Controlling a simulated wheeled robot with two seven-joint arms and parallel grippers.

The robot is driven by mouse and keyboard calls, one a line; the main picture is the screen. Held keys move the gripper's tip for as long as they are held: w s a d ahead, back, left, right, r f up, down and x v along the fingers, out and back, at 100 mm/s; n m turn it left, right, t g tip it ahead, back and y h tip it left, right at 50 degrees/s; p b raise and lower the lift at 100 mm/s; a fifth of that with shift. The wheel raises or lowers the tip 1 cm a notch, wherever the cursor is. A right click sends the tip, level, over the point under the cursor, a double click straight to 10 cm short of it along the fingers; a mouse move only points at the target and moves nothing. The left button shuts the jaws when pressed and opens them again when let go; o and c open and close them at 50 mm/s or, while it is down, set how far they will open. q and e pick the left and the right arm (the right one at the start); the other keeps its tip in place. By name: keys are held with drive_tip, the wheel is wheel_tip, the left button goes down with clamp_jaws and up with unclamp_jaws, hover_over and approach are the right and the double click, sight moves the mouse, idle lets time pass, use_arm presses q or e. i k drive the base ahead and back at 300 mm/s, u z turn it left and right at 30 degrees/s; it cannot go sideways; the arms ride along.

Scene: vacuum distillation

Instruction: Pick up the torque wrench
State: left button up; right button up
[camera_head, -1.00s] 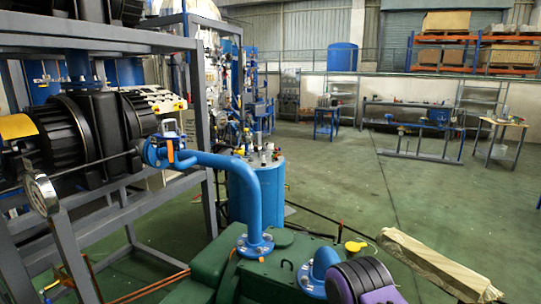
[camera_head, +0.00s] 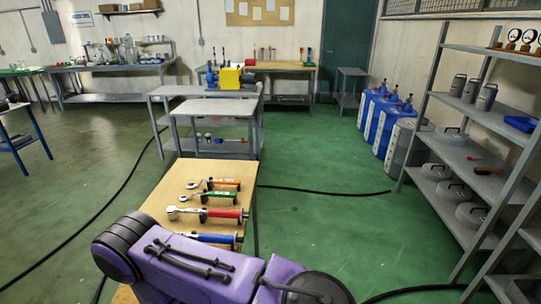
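Several wrench-like tools lie side by side on a light wooden tabletop (camera_head: 162,200) in the lower middle. One has an orange handle (camera_head: 224,182), one a green handle (camera_head: 222,196), one a longer red handle (camera_head: 224,213) and one a blue handle (camera_head: 212,238). Their heads point left where visible; the near blue one is partly hidden behind my purple arm. I cannot tell from the picture which one is meant by the torque wrench. My purple arm link crosses the bottom of the view, over the near end of the table. Neither of my grippers is in view.
A grey table (camera_head: 204,107) stands just beyond the wooden one. Blue containers (camera_head: 377,112) and a metal shelf (camera_head: 478,151) with metal vessels are at the right. Black cables (camera_head: 325,190) run across the green floor. Open floor lies on both sides of the wooden table.

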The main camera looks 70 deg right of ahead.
sight(203, 238)
drive_tip(key=z, duration=1.6)
drive_tip(key=k, duration=0.6)
drive_tip(key=z, duration=0.75)
drive_tip(key=i, duration=0.4)
drive_tip(key=z, duration=0.05)
